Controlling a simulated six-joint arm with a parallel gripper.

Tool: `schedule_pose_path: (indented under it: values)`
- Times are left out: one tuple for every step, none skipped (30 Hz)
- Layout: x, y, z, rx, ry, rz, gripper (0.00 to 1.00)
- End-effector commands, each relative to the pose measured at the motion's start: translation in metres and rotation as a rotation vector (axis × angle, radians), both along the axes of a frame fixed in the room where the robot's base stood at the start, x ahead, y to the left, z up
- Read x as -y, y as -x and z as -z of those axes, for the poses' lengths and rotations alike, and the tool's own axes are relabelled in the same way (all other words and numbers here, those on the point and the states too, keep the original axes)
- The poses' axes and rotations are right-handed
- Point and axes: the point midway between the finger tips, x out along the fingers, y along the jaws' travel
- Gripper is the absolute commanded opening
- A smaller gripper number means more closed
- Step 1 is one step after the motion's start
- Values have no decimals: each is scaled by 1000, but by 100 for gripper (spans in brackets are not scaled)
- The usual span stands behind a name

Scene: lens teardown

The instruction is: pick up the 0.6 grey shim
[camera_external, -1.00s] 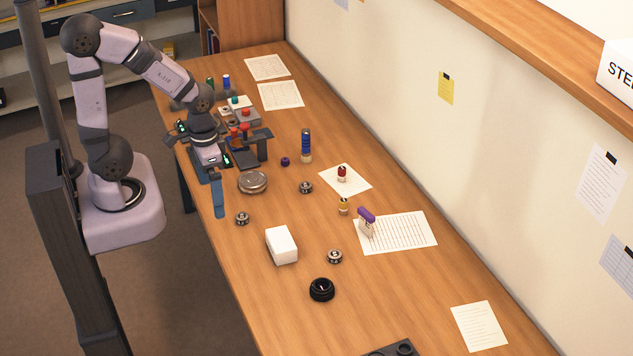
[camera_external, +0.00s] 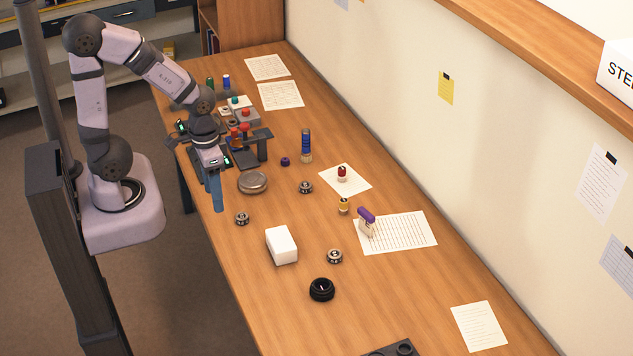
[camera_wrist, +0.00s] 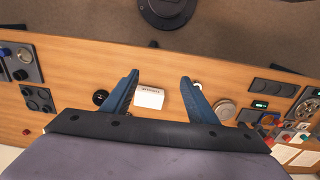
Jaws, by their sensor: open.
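My gripper (camera_external: 216,192) is open and empty, above the table's left edge, beside the round metal dish (camera_external: 252,182). In the wrist view its two blue fingers (camera_wrist: 160,76) stand wide apart with a white box between them. Several small grey ring-like pieces lie apart on the table: one near the left edge (camera_external: 242,218), one beyond the dish (camera_external: 306,187), one right of the white box (camera_external: 335,256). Their markings are too small to read, so I cannot tell which is the 0.6 grey shim. None is in my gripper.
The white box (camera_external: 281,245) and a black ring (camera_external: 322,289) stand nearer the camera. Devices crowd the far end. Bare wood lies between the pieces.

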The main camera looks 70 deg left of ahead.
Motion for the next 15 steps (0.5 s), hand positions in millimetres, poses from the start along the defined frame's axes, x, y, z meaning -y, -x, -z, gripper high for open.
schedule_pose_path:
  values:
    - [3,-4,6,11,5,2,53]
    - [6,-8,10,22,8,2,53]
    - [10,-14,16,40,15,2,53]
    - [14,-20,21,56,20,2,53]
    - [18,-26,27,75,25,2,53]
    - [24,-34,35,103,32,1,53]
    - [29,-41,42,126,38,-1,53]
    - [34,-48,49,150,44,-3,53]
    - [40,-58,59,184,52,-9,53]
    - [46,-65,67,211,57,-12,53]
    - [51,-73,74,240,62,-17,53]
    - [57,-82,83,279,67,-22,53]
    - [61,-89,90,307,70,-27,53]
    - [66,-95,97,336,72,-32,53]
    - [71,-103,105,376,73,-38,53]
